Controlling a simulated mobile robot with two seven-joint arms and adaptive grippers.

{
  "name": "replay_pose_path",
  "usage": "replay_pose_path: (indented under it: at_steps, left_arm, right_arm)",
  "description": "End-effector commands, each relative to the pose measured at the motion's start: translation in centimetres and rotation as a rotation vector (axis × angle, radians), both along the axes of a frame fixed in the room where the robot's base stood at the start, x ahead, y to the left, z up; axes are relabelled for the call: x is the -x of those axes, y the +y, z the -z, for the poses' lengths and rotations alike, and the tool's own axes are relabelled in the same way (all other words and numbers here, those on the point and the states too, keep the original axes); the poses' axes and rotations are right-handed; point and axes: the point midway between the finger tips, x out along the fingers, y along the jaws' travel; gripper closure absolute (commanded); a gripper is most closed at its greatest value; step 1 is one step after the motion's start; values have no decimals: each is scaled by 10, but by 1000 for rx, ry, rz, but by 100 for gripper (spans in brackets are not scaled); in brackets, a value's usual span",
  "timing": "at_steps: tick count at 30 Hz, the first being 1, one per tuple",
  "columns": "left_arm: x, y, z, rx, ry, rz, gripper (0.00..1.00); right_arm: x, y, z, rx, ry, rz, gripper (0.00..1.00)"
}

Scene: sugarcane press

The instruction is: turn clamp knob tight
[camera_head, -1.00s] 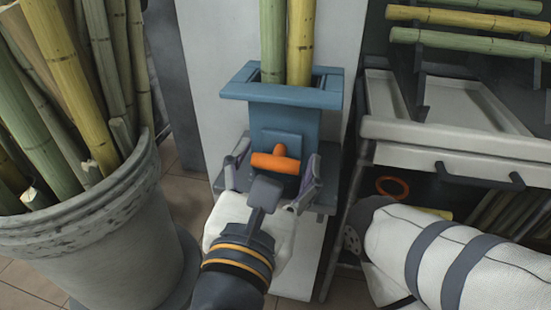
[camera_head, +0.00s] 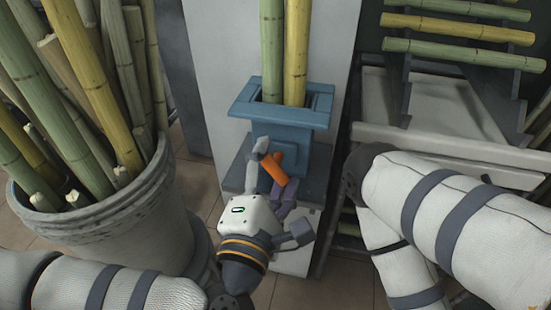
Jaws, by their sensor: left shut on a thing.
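The orange clamp knob (camera_head: 272,171) is a short bar on the front of the blue press hopper (camera_head: 290,124). The bar is tilted, running from upper left to lower right. My left gripper (camera_head: 271,165) comes from below and is shut on the knob, with a grey finger on its upper left and a purple-grey finger at its lower right. The gripper's white body hides the lower front of the press. A green cane (camera_head: 272,50) and a yellow cane (camera_head: 296,50) stand upright in the hopper. My right gripper is out of view; only its arm shows at the right.
A large grey bucket (camera_head: 110,240) full of canes stands close on the left, beside my left arm. A rack (camera_head: 408,85) with several canes and a pale tray (camera_head: 440,143) stands at the right, behind my right arm.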

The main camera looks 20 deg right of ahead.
Motion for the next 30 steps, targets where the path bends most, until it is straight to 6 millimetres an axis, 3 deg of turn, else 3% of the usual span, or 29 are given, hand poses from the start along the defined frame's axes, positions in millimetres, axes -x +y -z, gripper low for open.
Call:
replay_pose_path:
  at_steps: [15, 30]
  left_arm:
    - [0, 0, -4, -362, -248, -1, 60]
    - [0, 0, -1, -512, -347, -1, 60]
  right_arm:
    - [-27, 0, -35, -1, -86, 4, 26]
    - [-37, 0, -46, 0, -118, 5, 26]
